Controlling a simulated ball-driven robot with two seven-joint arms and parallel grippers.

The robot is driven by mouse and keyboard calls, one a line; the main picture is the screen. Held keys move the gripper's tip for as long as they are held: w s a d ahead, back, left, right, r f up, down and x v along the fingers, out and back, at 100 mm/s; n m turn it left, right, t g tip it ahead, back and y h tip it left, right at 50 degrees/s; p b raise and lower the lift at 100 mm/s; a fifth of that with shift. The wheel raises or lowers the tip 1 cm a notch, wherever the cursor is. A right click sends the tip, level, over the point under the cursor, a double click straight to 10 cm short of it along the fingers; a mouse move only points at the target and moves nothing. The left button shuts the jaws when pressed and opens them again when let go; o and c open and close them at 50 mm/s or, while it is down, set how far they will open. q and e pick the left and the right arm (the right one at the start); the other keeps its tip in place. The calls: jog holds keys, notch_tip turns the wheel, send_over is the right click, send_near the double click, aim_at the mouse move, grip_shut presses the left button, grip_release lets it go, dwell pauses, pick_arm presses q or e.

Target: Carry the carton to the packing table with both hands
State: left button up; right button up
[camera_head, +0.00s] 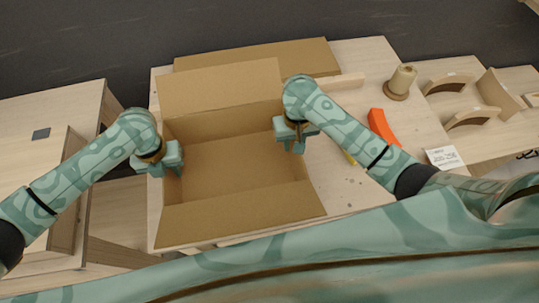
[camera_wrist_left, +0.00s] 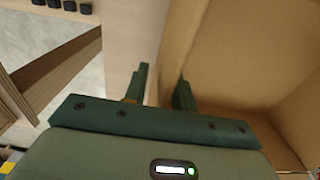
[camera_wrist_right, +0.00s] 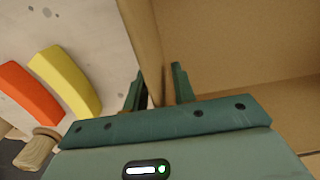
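The carton (camera_head: 240,160) is an open brown cardboard box with its flaps spread, and it looks empty inside. It rests on a light wood table (camera_head: 345,190). My left gripper (camera_head: 162,166) is at its left wall, one finger inside and one outside; the left wrist view (camera_wrist_left: 162,88) shows the wall between close-set fingers. My right gripper (camera_head: 295,142) is at the right wall, which shows between its fingers in the right wrist view (camera_wrist_right: 158,88). Both grippers look shut on the walls, though the contact itself is partly hidden.
An orange curved piece (camera_head: 383,127), a wooden spool (camera_head: 399,82) and a white label card (camera_head: 443,157) lie right of the carton. Curved wooden parts (camera_head: 470,118) sit further right. A wooden cabinet (camera_head: 50,110) stands on the left. A dark wall is behind.

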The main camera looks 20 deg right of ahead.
pick_arm(q)
jog(key=r, duration=1)
jog(key=shift+w+r, duration=0.2)
jog(key=shift+r, duration=0.75)
pick_arm(e)
jog(key=r, duration=1.1)
jog(key=shift+w+r, duration=0.1)
jog(key=shift+w, duration=0.1)
pick_arm(q)
jog(key=shift+s, duration=0.1)
pick_arm(e)
jog(key=shift+r, duration=0.4)
